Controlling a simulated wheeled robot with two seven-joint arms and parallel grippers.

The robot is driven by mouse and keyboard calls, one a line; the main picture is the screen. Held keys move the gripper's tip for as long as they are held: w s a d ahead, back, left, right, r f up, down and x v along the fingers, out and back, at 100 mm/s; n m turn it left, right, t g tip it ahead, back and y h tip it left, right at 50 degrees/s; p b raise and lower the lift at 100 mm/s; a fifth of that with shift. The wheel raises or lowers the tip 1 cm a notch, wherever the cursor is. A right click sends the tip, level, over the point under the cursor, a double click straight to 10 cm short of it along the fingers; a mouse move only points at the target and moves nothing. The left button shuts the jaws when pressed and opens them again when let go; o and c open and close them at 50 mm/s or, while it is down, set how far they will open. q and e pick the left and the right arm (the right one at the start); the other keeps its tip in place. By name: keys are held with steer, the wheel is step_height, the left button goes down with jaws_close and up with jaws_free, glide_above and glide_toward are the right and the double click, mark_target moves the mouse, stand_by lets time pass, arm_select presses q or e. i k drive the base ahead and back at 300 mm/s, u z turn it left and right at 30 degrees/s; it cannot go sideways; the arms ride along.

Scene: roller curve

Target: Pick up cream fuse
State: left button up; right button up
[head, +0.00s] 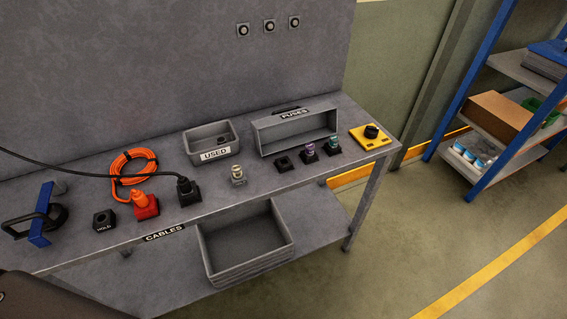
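A small cream fuse (238,173) stands upright on the workbench, near the front edge and a little right of the middle. I cannot tell whether it sits in a base or directly on the bench. A purple-topped fuse (309,152) and a teal-topped fuse (333,147) stand to its right in dark sockets. A dark socket (284,163) beside them has no fuse in it. Neither of my grippers is in view.
Behind are the grey USED bin (228,143) and FUSES box (264,138). Left of the cream fuse are a black plug (187,191), a red connector with orange cable (145,205) and a blue-black device (42,222). A yellow button box (359,139) stands right. An open tray (250,272) sits below.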

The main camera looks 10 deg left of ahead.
mark_target(236, 168)
steer(key=z, duration=1.75)
steer(key=k, duration=1.05)
steer(key=u, duration=0.55)
